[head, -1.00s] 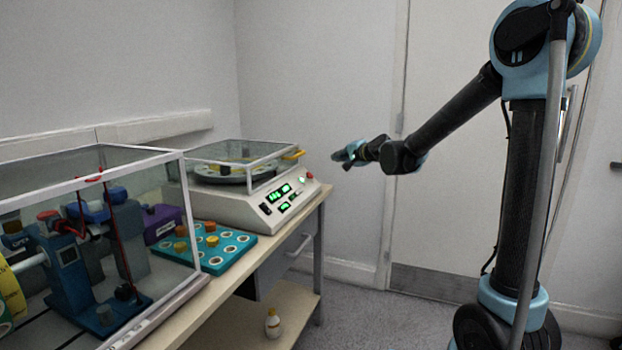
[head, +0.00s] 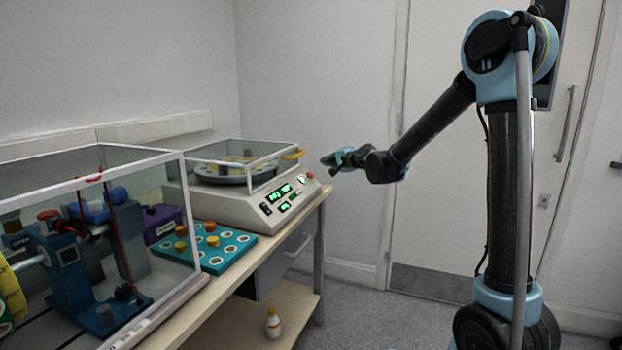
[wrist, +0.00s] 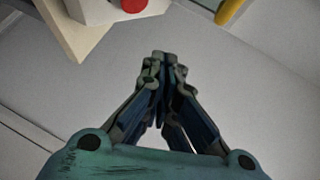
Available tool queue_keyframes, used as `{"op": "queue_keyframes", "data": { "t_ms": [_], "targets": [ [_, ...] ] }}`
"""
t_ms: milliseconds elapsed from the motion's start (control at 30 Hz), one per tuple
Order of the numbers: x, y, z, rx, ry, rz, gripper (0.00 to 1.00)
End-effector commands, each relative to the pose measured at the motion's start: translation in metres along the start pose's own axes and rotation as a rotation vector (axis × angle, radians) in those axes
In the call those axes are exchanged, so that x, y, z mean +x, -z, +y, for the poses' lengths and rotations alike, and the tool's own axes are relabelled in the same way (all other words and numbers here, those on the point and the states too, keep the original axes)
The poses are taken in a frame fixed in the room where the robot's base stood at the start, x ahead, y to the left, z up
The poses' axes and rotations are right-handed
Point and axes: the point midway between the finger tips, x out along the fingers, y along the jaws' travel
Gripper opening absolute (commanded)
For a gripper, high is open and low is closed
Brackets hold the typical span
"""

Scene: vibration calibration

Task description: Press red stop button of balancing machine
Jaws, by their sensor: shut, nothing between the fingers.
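The balancing machine (head: 234,211) is a white box on the bench, with a clear-walled cover, a round platter inside and green lit displays on its sloped front. Its red stop button (head: 309,175) sits at the right end of that front. In the wrist view the red button (wrist: 133,5) shows at the top edge, partly cut off. My gripper (head: 328,161) is to the right of the machine and a little above the button, apart from it. In the wrist view my gripper's fingertips (wrist: 165,62) are together, shut and empty, below the button in the picture.
A yellow handle (head: 294,155) is on the cover near my gripper; it also shows in the wrist view (wrist: 229,10). A teal tray (head: 236,257) with weights and a clear enclosure (head: 90,180) stand to the left. A bottle (head: 273,323) is on the lower shelf. Open floor lies right.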

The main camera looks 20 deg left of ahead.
Motion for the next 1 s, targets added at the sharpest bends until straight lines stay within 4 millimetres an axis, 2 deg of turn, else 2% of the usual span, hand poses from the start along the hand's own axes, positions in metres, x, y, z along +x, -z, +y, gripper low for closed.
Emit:
{"op": "queue_keyframes", "data": {
  "t_ms": [300,500,1000],
  "targets": [
    [0.026,-0.019,0.019,-0.001,0.0,-0.001,0.0],
    [0.035,-0.026,0.025,-0.001,0.0,-0.001,0.0],
    [0.038,-0.027,0.028,0.0,0.0,0.0,0.0]
  ]
}}
